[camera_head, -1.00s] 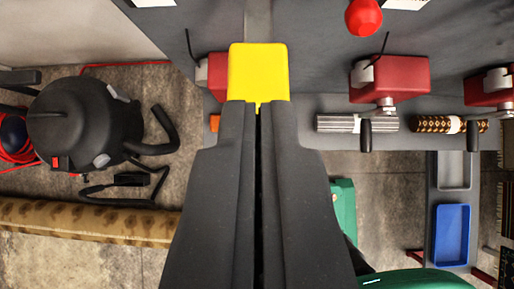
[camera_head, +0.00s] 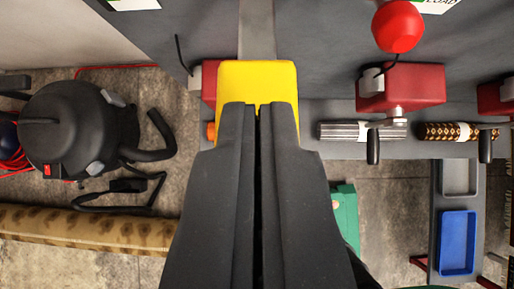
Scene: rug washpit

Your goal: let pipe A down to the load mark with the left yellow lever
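The left yellow lever's block-shaped yellow handle (camera_head: 257,82) is in the middle of the view, on a flat grey bar (camera_head: 257,30) running up to the top edge. My gripper (camera_head: 258,105) has its fingers together, with only a thin dark line between them. The fingertips overlap the lower part of the handle, so whether they touch it is hard to tell. No finger is seen around its sides. A white label (camera_head: 437,4) at the top right, cut off by the frame, reads what looks like "LOAD". I cannot make out which part is pipe A.
A red ball knob (camera_head: 398,27) and a red block (camera_head: 400,88) are to the right. A grey roll (camera_head: 362,132) and a patterned roll (camera_head: 458,132) lie below. A black vacuum (camera_head: 70,130) and a rolled rug (camera_head: 85,229) are on the left floor. A blue tray (camera_head: 457,242) is lower right.

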